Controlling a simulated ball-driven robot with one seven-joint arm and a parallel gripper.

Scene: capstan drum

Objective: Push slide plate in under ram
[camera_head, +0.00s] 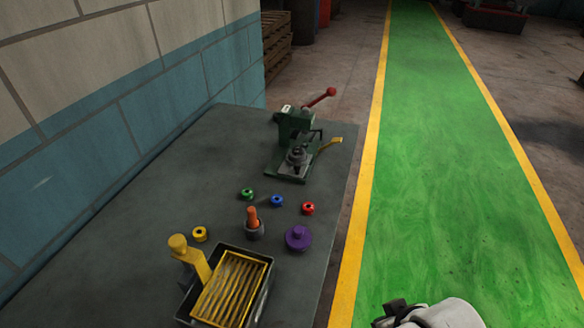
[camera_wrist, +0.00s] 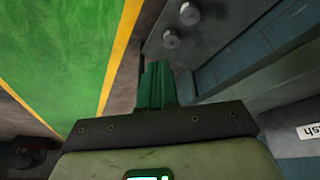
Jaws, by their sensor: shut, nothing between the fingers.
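The green press (camera_head: 297,124) stands near the far right edge of the grey table, with a red-knobbed lever (camera_head: 320,98) at its top. A dark plate (camera_head: 288,172) lies at its foot, bearing a round grey part (camera_head: 297,157). A yellow handle (camera_head: 331,143) sticks out to the right beside it. The ram and how far the plate sits under it are too small to tell. My gripper (camera_wrist: 158,72) shows in the wrist view, shut and empty, clear of the press. In the head view only a pale part of my arm shows at bottom right.
Green, blue and red rings, a purple knobbed piece (camera_head: 298,238), an orange-handled tool (camera_head: 253,222) and a yellow ring lie on the table (camera_head: 170,190). A yellow-slatted tray (camera_head: 230,290) is at the front. A block wall borders the left; a green walkway (camera_head: 440,170) lies right.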

